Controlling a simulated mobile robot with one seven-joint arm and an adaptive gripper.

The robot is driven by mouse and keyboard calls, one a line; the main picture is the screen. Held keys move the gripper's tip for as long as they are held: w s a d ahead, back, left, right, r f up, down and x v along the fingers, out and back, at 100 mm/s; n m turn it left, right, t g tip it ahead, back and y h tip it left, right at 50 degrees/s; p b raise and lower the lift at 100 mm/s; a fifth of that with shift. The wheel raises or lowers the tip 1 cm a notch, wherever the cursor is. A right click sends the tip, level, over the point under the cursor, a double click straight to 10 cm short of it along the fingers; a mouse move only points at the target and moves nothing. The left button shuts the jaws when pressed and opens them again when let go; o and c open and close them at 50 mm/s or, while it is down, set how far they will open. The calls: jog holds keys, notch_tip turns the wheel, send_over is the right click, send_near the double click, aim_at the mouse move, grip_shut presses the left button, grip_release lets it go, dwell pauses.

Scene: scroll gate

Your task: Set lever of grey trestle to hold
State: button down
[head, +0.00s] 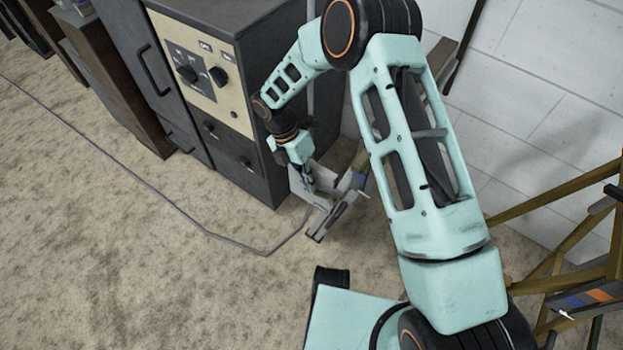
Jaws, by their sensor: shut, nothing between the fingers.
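A grey plate-like piece (349,199) stands low near the wall, just right of the dark cabinet. It appears to belong to the grey trestle and bears a blue patch at its right. My gripper (311,188) points down at this piece from the upper left. It is shut and holds nothing. It overlaps the piece in the picture, and I cannot tell whether they touch. The lever is too small and too covered by my gripper to make out, so its setting cannot be read.
A dark cabinet (240,165) with a beige knob panel (203,78) stands left of my gripper. A brown wooden trestle (548,272) with an orange and blue marked plate (597,298) stands at the right. A thin cable (135,158) crosses the carpet. The left foreground floor is clear.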

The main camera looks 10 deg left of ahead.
aim_at(326, 195)
jog(key=shift+d+f+b, duration=0.1)
jog(key=shift+f+b, duration=0.3)
jog(key=shift+f, duration=0.55)
jog(key=shift+f+g+h+b, duration=0.3)
jog(key=shift+f+h, duration=0.35)
jog(key=shift+h, duration=0.15)
jog(key=shift+b+x, duration=0.45)
jog(key=shift+x, duration=1.7)
jog(key=shift+s+d, duration=0.15)
jog(key=shift+d, duration=0.15)
jog(key=shift+r, duration=0.15)
notch_tip(326, 195, up, 10)
jog(key=shift+f, duration=0.1)
